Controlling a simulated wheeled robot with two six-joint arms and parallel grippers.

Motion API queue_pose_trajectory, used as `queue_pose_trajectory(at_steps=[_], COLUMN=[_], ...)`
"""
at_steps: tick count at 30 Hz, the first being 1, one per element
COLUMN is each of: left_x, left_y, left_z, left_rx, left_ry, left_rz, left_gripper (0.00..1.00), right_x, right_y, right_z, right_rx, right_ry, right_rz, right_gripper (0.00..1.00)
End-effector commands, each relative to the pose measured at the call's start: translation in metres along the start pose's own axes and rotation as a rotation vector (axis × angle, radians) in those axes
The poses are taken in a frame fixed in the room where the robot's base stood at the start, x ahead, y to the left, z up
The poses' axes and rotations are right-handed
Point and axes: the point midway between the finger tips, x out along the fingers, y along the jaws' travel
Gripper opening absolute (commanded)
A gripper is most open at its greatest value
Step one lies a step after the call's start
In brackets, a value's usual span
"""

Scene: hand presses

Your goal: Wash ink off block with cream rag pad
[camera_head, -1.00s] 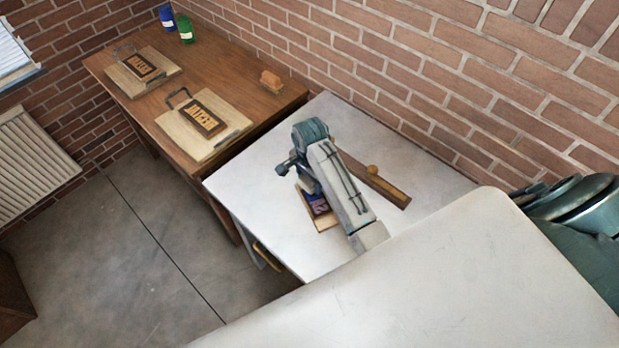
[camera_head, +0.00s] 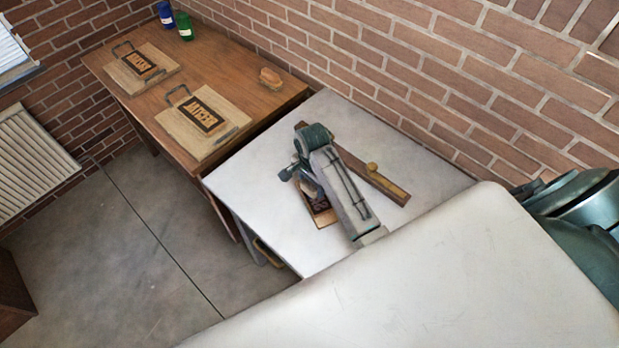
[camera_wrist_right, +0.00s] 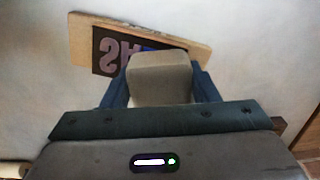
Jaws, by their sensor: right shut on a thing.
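The block is a wooden board (camera_wrist_right: 188,35) with a dark lettered face (camera_wrist_right: 110,52). It lies on the white table, and its near part also shows in the head view (camera_head: 322,217). A trace of blue shows on its face beside the pad in the right wrist view. My right gripper (camera_head: 303,178) is shut on the cream rag pad (camera_wrist_right: 160,80), which sits between its fingers over the block's face and hides part of the lettering. I cannot tell whether the pad touches the face. My left gripper is not in view.
A brown bar with a brass knob (camera_head: 385,185) lies on the white table (camera_head: 265,165) behind my arm. The wooden table (camera_head: 120,42) holds two lettered blocks on boards (camera_head: 205,110) (camera_head: 145,62), a brush (camera_head: 270,78), a green can (camera_head: 184,26) and a blue can (camera_head: 166,14).

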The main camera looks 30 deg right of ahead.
Motion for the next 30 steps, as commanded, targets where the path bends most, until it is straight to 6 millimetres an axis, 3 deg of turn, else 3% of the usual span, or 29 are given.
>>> queue_pose_trajectory(at_steps=[30], left_x=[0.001], left_y=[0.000], left_z=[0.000], left_rx=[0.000], left_ry=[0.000], left_rz=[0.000], left_gripper=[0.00], right_x=[0.002], right_y=[0.056], right_z=[0.021], right_rx=[0.000], right_ry=[-0.001], right_rz=[0.002], right_gripper=[0.36])
